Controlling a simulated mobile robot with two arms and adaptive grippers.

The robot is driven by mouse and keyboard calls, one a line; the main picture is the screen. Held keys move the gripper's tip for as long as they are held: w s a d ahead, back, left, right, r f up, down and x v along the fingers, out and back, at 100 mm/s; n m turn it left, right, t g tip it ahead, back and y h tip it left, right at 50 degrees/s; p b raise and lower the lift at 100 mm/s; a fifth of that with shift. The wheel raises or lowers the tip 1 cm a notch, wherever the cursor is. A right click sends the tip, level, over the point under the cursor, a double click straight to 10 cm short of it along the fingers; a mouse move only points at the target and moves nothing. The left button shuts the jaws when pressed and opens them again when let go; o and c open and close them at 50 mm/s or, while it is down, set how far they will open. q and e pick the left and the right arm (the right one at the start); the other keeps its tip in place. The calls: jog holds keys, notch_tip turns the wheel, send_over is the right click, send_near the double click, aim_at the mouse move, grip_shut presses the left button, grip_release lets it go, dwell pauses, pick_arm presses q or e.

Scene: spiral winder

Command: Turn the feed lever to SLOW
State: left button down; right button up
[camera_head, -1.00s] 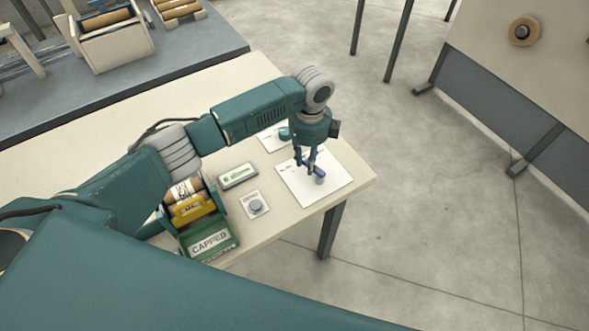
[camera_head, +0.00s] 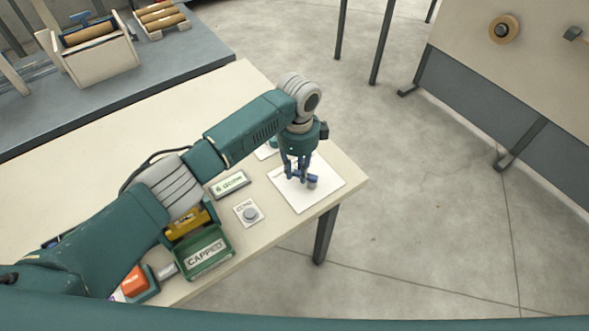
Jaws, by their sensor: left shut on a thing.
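My left gripper (camera_head: 301,179) points down over that plate and is shut on the blue handle. The fingers hide part of the handle. Any markings on the plate, SLOW among them, are too small or too covered to read. My right gripper is not in view.
Left of the plate are a small panel with a grey knob (camera_head: 249,213), a display box (camera_head: 229,184) and a green bin marked CAPPED (camera_head: 206,252). An orange item (camera_head: 134,283) lies front left. The table's right edge is close to the plate.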

aim_at(298, 174)
pick_arm(q)
jog(key=c, duration=1.4)
grip_release()
jog(key=shift+c, duration=0.2)
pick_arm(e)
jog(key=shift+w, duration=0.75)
pick_arm(q)
jog(key=shift+r, duration=0.15)
notch_tip(298, 174, up, 12)
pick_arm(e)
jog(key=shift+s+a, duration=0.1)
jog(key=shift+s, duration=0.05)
